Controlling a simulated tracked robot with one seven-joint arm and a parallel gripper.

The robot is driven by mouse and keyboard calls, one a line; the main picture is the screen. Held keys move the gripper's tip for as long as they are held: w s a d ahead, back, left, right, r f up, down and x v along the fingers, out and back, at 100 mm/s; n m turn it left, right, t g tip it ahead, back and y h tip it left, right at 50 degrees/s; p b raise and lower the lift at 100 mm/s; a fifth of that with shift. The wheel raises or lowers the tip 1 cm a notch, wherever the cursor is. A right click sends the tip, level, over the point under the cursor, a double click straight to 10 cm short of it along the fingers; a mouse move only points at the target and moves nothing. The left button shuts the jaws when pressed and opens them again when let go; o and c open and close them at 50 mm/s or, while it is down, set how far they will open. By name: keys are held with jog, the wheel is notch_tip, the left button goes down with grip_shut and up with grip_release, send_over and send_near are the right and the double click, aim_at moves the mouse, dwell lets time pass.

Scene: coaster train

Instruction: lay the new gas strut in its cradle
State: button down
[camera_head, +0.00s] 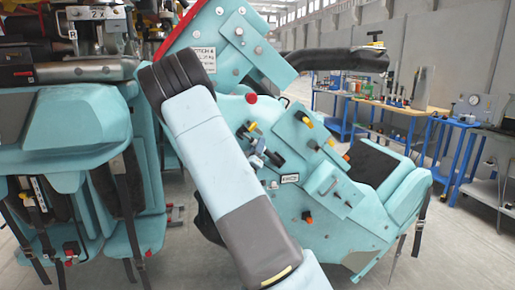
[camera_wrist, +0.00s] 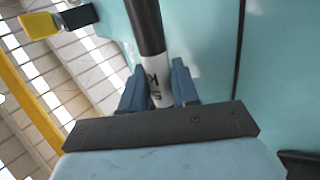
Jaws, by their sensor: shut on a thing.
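My gripper (camera_wrist: 158,88) is shut on a dark cylinder with a white lettered band, which looks like the gas strut (camera_wrist: 150,30). The strut runs up out of the top of the wrist view, and its ends are out of sight. In the head view my gripper (camera_head: 258,155) is small, in front of the teal side panel of a coaster car, beyond my arm. A short dark piece shows beside it there, too small to tell clearly. I cannot make out for sure which fitting is the cradle.
The teal panel (camera_head: 340,215) carries yellow, orange and red-tipped fittings around my gripper. A yellow-ended black fitting (camera_wrist: 38,25) shows at upper left in the wrist view. Another teal car (camera_head: 75,130) stands at left. Blue workbenches (camera_head: 385,105) stand behind at right.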

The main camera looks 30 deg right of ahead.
jog(key=shift+w, duration=0.1)
jog(key=c, duration=0.8)
grip_release()
jog(key=shift+a+f, duration=0.2)
jog(key=v, duration=1.3)
jog(key=shift+s, duration=0.35)
